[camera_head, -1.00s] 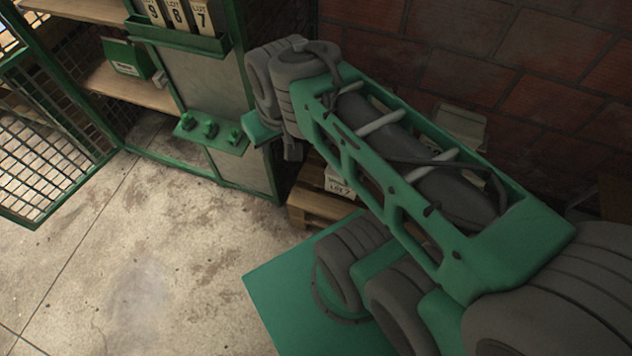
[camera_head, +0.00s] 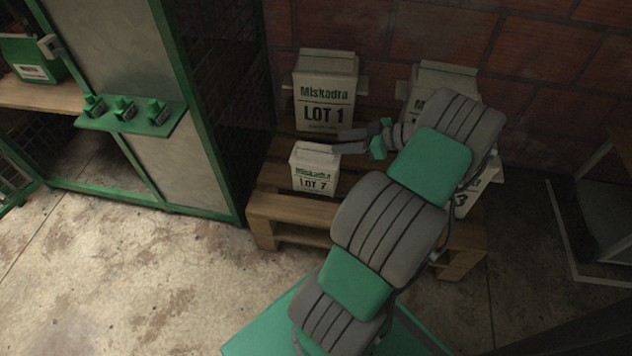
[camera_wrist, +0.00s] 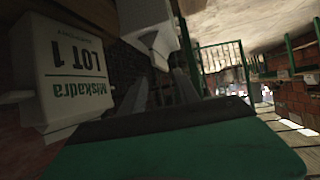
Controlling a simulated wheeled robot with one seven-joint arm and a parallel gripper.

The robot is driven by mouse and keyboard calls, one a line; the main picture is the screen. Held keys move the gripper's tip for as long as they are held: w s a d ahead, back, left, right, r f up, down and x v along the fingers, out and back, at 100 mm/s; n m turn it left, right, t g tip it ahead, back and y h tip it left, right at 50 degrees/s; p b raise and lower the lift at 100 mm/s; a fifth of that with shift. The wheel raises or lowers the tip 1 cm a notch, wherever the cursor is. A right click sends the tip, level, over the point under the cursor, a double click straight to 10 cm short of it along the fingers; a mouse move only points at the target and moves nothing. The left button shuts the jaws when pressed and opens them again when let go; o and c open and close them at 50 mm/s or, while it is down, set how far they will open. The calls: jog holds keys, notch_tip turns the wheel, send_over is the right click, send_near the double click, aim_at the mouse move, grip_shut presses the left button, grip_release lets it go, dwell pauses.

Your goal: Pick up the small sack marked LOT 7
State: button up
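The small white sack marked LOT 7 (camera_head: 314,170) stands upright on a wooden pallet (camera_head: 290,207) in the head view, near its front left. My gripper (camera_head: 345,141) reaches in from the right, with its fingertips close to the sack's top right edge. I cannot tell from this view whether they touch it. In the wrist view the fingers (camera_wrist: 160,88) stand apart with a gap between them. A small white sack (camera_wrist: 152,32), probably LOT 7, shows just beyond the fingertips; its label is not readable there.
A larger LOT 1 sack (camera_head: 325,92) stands behind the small one, and is at left in the wrist view (camera_wrist: 68,65). Another large sack (camera_head: 440,80) is partly hidden by my arm. A green cabinet (camera_head: 205,110) is left of the pallet. Open floor (camera_head: 140,270) lies in front.

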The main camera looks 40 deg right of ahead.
aim_at(323, 145)
jog(key=b+x, duration=0.3)
jog(key=x, duration=0.3)
jog(key=shift+w+a+f, duration=0.1)
jog(key=shift+a+f, duration=0.1)
jog(key=shift+f, duration=0.1)
jog(key=shift+w+a, duration=0.15)
jog(key=shift+w, duration=0.15)
grip_shut()
dwell(0.7)
